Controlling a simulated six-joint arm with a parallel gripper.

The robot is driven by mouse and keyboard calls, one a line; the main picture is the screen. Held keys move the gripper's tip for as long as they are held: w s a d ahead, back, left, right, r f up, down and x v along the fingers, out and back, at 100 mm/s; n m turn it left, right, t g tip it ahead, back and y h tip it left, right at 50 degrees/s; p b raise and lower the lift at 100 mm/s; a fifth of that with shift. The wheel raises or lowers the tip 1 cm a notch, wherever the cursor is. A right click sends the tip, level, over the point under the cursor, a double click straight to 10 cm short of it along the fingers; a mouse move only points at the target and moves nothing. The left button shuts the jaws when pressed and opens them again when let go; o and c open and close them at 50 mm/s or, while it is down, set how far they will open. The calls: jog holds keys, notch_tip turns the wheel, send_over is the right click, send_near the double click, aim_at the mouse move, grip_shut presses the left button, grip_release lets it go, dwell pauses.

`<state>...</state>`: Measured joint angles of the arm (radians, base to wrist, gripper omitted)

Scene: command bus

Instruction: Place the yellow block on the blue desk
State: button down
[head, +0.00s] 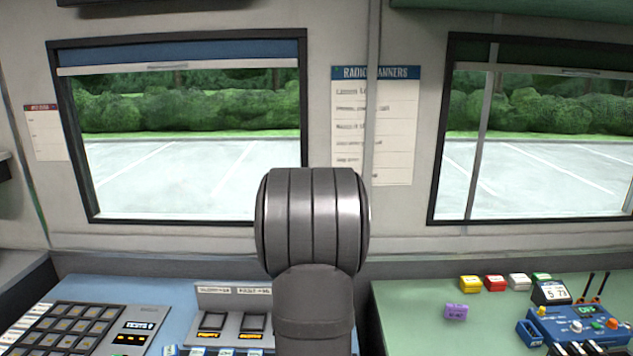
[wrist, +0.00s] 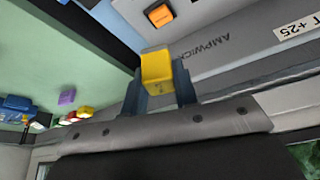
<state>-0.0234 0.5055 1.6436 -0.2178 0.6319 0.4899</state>
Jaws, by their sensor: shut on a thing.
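My gripper (wrist: 158,85) is shut on a yellow block (wrist: 156,68), which sits between its two dark blue-grey fingers in the wrist view. The blue desk (head: 150,287) is at the lower left in the head view, left of my arm. In the head view my own arm stands in the middle and hides the gripper and the held block. In the wrist view the block shows in front of a dark strip beside the green desk (wrist: 50,50). I cannot tell its height.
The blue desk carries a button panel (head: 75,325) and a switch unit (head: 232,318).

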jog(key=shift+s+a, duration=0.35)
jog(key=shift+a, duration=0.35)
jog(key=w+a+n+y, duration=0.15)
jog(key=a+n, duration=0.25)
jog(key=a, duration=1)
jog(key=n+y, duration=0.2)
jog(key=n, duration=0.2)
send_over(169, 339)
jog(key=s+d, duration=0.1)
jog(key=f, duration=0.8)
jog(key=shift+s+d+f, duration=0.1)
jog(key=shift+s+d, duration=0.1)
jog(key=shift+a+f, duration=0.3)
jog(key=shift+a, duration=0.15)
jog(key=shift+f, duration=2)
jog(key=shift+f, duration=0.1)
